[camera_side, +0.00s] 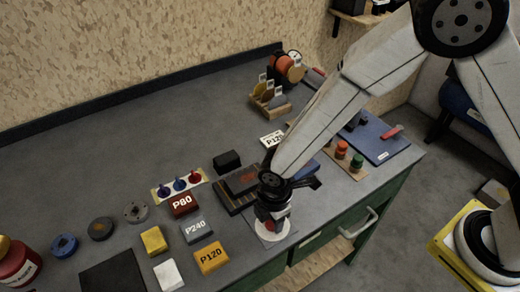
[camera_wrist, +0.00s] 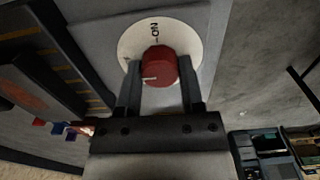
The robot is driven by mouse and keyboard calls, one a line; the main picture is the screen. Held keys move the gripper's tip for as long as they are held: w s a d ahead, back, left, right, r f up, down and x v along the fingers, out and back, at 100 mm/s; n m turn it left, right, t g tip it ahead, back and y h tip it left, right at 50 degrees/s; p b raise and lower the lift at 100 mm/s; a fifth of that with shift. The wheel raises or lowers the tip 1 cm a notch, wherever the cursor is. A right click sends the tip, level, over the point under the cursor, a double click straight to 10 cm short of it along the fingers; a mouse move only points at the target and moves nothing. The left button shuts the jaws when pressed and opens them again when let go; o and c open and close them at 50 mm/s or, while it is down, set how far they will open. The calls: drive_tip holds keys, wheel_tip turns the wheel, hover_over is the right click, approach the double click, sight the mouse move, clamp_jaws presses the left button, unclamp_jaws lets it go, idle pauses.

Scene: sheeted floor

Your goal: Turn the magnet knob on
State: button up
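The red magnet knob (camera_wrist: 160,66) stands on a round white dial (camera_wrist: 190,38) in the wrist view. The dial's "ON" label and tick are at its top. The knob's white pointer line points left, away from the ON tick. My gripper (camera_wrist: 159,62) has its two dark fingers apart, one on each side of the knob. The gaps look very small, and I cannot tell whether the fingers touch it. In the side view my gripper (camera_side: 270,218) points down over the dial near the bench's front edge, hiding most of the knob.
A dark block with a brown-red top (camera_side: 243,179) lies close to the left of my gripper. Abrasive blocks (camera_side: 211,257) stand further left. Red and green knobs (camera_side: 356,161) and a blue mat (camera_side: 380,143) are to the right. The bench's middle back is clear.

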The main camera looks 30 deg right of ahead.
clamp_jaws()
drive_tip(key=shift+m, duration=0.5)
drive_tip(key=m, duration=0.2)
drive_tip(key=shift+m, duration=0.3)
drive_tip(key=m, duration=1.4)
drive_tip(key=shift+m, duration=0.3)
